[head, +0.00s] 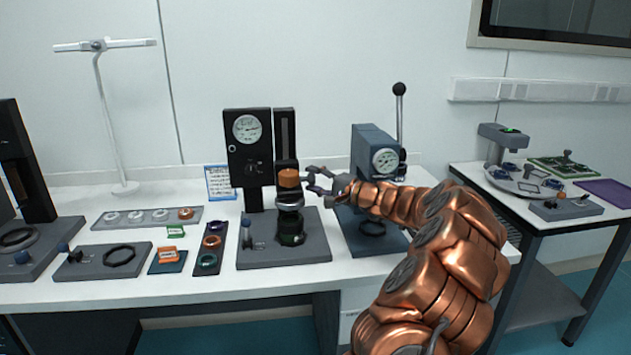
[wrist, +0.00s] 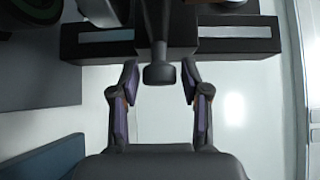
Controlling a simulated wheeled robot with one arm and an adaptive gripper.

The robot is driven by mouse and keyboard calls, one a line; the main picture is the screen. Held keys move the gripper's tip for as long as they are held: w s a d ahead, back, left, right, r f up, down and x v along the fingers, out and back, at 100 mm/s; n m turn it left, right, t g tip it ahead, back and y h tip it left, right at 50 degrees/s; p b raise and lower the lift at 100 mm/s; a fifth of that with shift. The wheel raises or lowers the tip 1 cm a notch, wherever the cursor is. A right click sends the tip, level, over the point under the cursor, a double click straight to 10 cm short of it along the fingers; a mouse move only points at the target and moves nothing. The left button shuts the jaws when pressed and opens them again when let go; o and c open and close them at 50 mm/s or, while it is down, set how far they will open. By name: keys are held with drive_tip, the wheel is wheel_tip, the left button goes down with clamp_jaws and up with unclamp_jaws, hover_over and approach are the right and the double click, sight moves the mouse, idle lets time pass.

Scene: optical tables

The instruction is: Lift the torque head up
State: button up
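The torque tester has a black gauge panel (head: 249,150) and an upright rail (head: 285,130). A dark head (head: 288,198) with an orange-brown cap (head: 289,178) is in front of the rail, above a dark round piece (head: 290,232) on the grey base (head: 315,247). I take this head for the torque head. My gripper (head: 314,181) is open just right of the head, level with its cap. In the wrist view, my open fingers (wrist: 160,82) stand either side of a dark stub with a blunt end (wrist: 160,75). Gaps show on both sides.
A blue-grey press (head: 372,150) with a dial and a tall lever (head: 399,110) stands close behind my gripper at right. Ring trays (head: 147,217) and small fixtures lie left of the tester. A second table (head: 560,225) is at far right.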

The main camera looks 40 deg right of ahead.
drive_tip(key=shift+o, duration=0.7)
drive_tip(key=shift+s+d, duration=0.1)
drive_tip(key=shift+s, duration=0.05)
drive_tip(key=v, duration=1.1)
drive_tip(key=shift+s, duration=0.4)
drive_tip(key=shift+f, duration=0.1)
